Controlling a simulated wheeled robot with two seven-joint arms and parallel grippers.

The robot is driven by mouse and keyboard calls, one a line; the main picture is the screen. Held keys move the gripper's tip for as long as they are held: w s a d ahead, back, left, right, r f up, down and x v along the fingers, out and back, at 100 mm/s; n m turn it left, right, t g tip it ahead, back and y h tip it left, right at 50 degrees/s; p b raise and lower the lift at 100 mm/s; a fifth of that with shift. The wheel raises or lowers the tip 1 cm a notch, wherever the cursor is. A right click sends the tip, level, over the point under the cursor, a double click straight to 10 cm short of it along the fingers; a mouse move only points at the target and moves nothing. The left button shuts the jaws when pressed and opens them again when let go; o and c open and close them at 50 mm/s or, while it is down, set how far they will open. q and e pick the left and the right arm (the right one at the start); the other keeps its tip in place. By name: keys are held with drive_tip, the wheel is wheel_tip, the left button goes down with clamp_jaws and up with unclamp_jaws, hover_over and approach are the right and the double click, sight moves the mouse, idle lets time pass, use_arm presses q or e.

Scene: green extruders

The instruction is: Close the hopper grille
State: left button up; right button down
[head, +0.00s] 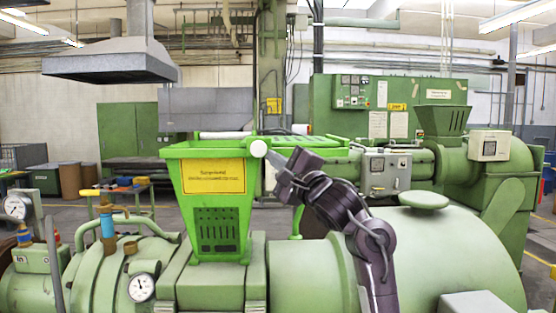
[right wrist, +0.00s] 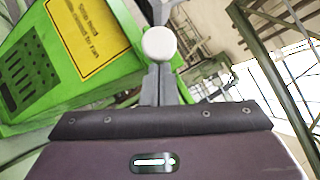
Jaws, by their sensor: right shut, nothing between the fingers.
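The bright green hopper (head: 212,205) with a yellow sign stands left of centre in the head view. The green slatted grille (head: 312,142) appears swung open, lying out to the right of the hopper's top. A white round knob (head: 259,148) is at the hopper's upper right corner; it also shows in the right wrist view (right wrist: 158,44). My right gripper (head: 274,160) is shut and empty, its fingertips (right wrist: 157,70) right at the knob; whether they touch it I cannot tell. The hopper (right wrist: 60,55) fills the wrist view's left side. My left gripper is out of view.
A green machine barrel (head: 440,250) with a round cap (head: 423,200) lies under my right arm. A pressure gauge (head: 141,287) and a blue valve (head: 107,224) are at lower left. A control box (head: 386,172) stands behind the grille. Air above the hopper is clear.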

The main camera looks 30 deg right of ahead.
drive_tip(key=w+a+p, duration=0.1)
drive_tip(key=w+a, duration=0.4)
drive_tip(key=a, duration=0.3)
drive_tip(key=w+a, duration=0.5)
drive_tip(key=a, duration=0.3)
drive_tip(key=shift+a+p, duration=0.25)
drive_tip(key=shift+p, duration=0.1)
drive_tip(key=shift+r, duration=0.1)
